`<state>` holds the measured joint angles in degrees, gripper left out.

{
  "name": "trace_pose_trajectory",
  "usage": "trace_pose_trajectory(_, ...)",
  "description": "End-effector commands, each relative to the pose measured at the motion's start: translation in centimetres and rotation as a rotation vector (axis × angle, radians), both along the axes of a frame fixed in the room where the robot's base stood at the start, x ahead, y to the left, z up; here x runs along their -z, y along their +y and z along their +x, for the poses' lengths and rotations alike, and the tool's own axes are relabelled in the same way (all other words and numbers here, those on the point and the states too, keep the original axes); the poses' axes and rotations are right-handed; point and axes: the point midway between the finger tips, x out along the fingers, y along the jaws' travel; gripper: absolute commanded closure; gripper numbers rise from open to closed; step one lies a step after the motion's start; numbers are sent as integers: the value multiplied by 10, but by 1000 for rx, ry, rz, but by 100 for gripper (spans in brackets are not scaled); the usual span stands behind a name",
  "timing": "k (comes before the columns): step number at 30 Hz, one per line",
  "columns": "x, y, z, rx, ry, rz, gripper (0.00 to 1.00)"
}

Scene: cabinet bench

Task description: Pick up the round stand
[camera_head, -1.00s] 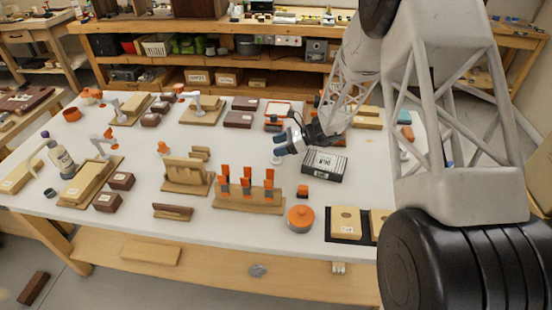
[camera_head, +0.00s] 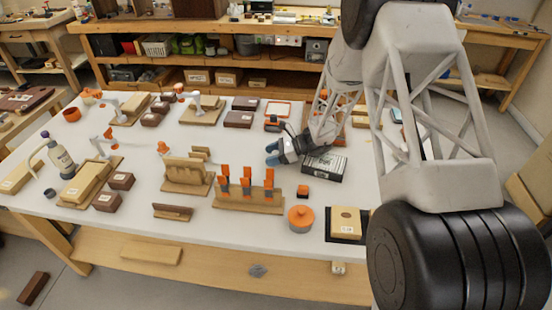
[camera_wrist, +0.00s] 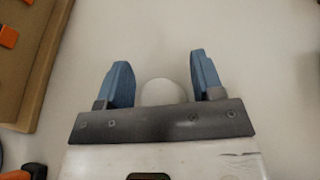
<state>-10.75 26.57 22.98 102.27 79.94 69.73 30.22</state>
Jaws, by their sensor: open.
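The round stand (camera_wrist: 162,92) shows in the wrist view as a pale, smooth, rounded shape, its lower part hidden behind my gripper's grey front plate. My gripper (camera_wrist: 160,75) is open, with one blue finger on each side of the stand and visible gaps between them. In the head view my gripper (camera_head: 271,154) is low over the white table, left of a labelled box. The stand cannot be made out there, as the gripper covers that spot. I cannot tell how far above the table the fingertips are.
The labelled black-and-white box (camera_head: 326,166) is close to my gripper's right. A wooden rack with orange-and-grey pieces (camera_head: 248,203) stands nearer the front. A wooden board (camera_wrist: 35,70) edges the wrist view's left.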

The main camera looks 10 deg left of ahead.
Motion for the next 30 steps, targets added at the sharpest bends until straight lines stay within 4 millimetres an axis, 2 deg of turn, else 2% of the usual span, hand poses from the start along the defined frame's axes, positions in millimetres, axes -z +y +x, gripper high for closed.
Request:
trace_pose_trajectory(14,0,0,0,0,0,0,39)
trace_pose_trajectory(24,0,0,0,0,0,0,89)
trace_pose_trajectory(30,0,0,0,0,0,0,91)
